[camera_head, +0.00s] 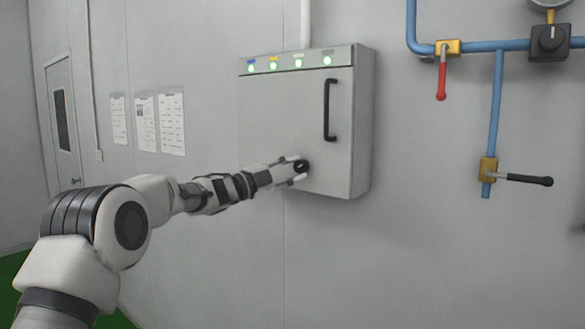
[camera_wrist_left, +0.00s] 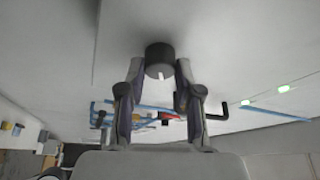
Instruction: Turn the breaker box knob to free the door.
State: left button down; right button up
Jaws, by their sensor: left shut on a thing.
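The grey breaker box (camera_head: 290,120) is fixed to the wall, its door flat against the front, with a black bar handle (camera_head: 330,110) on the right. The round black knob (camera_head: 302,166) sits low on the door. My left gripper (camera_head: 300,172) reaches it from the left, with its fingers at the knob's sides. In the left wrist view the dark knob (camera_wrist_left: 159,58), with a white mark on it, lies between the fingertips (camera_wrist_left: 159,72). The left gripper is shut on the knob and partly hides it in the head view. My right gripper is not in view.
Blue pipes (camera_head: 495,90) with a red lever (camera_head: 441,80) and a black lever (camera_head: 525,180) run on the wall to the right. Paper sheets (camera_head: 146,121) hang left of the box. The wall below the box is clear.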

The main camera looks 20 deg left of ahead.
pick_arm(q)
jog(key=shift+m, duration=0.4)
jog(key=c, duration=0.8)
grip_release()
jog(key=shift+w, duration=0.1)
jog(key=shift+a, duration=0.1)
jog(key=v, duration=1.2)
jog(key=shift+r, duration=0.1)
jog(key=shift+w, duration=0.1)
